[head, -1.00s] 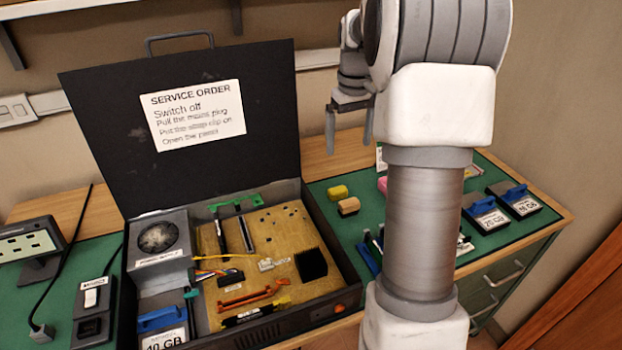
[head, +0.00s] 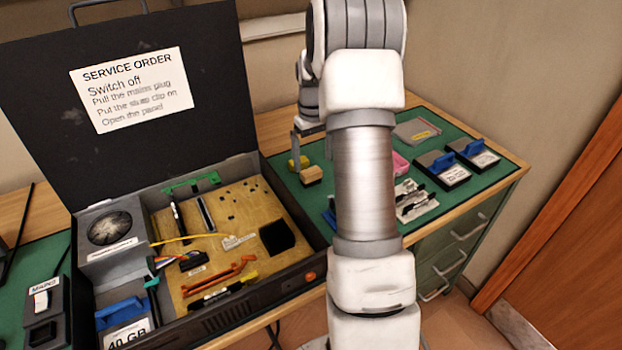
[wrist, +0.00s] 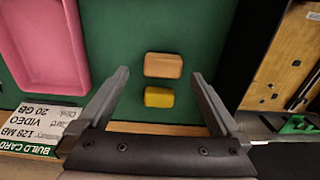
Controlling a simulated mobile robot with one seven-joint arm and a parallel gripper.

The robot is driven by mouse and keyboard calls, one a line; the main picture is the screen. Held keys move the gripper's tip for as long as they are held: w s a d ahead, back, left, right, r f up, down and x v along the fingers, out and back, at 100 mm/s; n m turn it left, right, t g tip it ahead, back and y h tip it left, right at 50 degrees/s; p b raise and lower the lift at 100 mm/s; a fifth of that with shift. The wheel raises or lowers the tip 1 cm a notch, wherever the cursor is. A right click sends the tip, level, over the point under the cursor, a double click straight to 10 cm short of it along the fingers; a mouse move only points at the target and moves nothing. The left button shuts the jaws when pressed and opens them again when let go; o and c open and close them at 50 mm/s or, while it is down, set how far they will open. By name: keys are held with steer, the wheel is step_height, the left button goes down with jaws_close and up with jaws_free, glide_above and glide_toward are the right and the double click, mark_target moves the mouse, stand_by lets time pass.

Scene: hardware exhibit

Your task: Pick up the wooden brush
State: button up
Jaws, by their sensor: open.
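A small tan block with a wood-coloured top and a darker underside, which looks like the wooden brush (head: 311,175), lies on the green mat right of the open case. In the wrist view the wooden brush (wrist: 163,65) lies crosswise, level with and between my fingertips in the picture. A yellow block (wrist: 159,97) lies right beside it, nearer my palm; it also shows in the head view (head: 300,163). My gripper (wrist: 159,76) is open and empty, above both blocks. In the head view my arm hides part of my gripper.
The open black case (head: 280,285) with its raised lid stands left of the blocks. A pink tray (wrist: 42,45) and a printed card (wrist: 40,125) lie on the mat's other side. Drives with blue handles (head: 443,168) sit farther right. Green mat around the blocks is clear.

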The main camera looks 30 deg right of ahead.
mark_target(311, 171)
steer(key=f, duration=0.1)
steer(key=f+b, duration=0.1)
steer(key=f, duration=0.3)
steer(key=shift+a+f, duration=0.15)
steer(key=shift+a, duration=0.1)
steer(key=c, duration=1.4)
steer(key=shift+r, duration=0.55)
steer(key=r, duration=0.2)
steer(key=r+p, duration=0.1)
steer(key=shift+s+d+r, duration=0.1)
steer(key=shift+s+r, duration=0.1)
steer(key=shift+r, duration=0.2)
steer(key=s+r, duration=0.2)
steer(key=s, duration=0.1)
steer(key=s+d+r, duration=0.1)
steer(key=s+r, duration=0.1)
steer(key=s, duration=0.2)
steer(key=s+d+r+p, duration=0.1)
steer(key=s+r, duration=0.1)
steer(key=s, duration=0.2)
steer(key=shift+r, duration=0.1)
